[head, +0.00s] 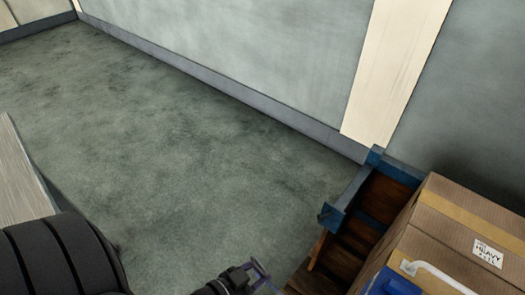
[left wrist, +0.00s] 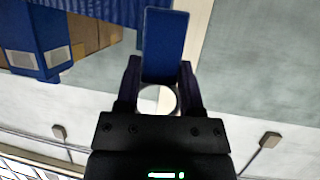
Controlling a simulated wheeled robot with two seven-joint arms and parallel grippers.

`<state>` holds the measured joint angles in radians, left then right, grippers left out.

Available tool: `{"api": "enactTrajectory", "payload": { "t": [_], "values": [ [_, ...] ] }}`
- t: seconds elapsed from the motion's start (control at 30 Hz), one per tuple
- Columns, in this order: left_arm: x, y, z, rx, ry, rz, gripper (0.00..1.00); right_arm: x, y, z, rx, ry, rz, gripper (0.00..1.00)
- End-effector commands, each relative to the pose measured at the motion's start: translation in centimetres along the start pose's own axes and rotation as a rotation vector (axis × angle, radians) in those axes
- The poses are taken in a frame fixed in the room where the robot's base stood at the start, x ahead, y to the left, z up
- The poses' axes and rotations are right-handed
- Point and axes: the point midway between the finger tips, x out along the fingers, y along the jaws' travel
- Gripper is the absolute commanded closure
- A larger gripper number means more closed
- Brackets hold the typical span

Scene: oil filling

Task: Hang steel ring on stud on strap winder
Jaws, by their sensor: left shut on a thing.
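My left gripper (left wrist: 160,68) is shut on the steel ring (left wrist: 172,90), whose round rim shows between the fingers in the left wrist view. A flat blue piece (left wrist: 165,35) extends beyond the fingertips there; I cannot tell whether it is joined to the ring. In the head view my left gripper (head: 258,274) is at the bottom edge, left of the pallet, and the ring is too small to make out. A blue part with a white handle (head: 440,275) at the bottom right may be the strap winder. The stud is not discernible. My right gripper is out of view.
A large cardboard box (head: 455,225) with tape and a label sits by a brown and blue pallet (head: 345,205) at the right. A grey wall (head: 250,60) with a cream post (head: 395,70) stands behind. Open floor (head: 170,170) lies to the left.

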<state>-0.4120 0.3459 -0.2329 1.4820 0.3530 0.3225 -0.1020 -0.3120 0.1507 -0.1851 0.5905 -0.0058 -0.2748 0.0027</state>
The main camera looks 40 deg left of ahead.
Motion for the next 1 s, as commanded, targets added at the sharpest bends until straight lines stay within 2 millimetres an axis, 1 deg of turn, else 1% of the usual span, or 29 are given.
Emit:
{"api": "enactTrajectory", "payload": {
  "t": [0.37,0.6,1.0],
  "values": [
    [-2.4,-0.7,1.0,0.001,-0.001,0.0,1.0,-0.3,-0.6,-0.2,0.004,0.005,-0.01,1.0],
    [-3.8,-1.2,1.5,-0.001,0.0,-0.001,1.0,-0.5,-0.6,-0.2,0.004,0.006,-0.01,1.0],
    [-4.0,-1.2,1.6,-0.001,0.001,0.0,1.0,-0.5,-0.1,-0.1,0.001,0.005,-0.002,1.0]
  ]
}}
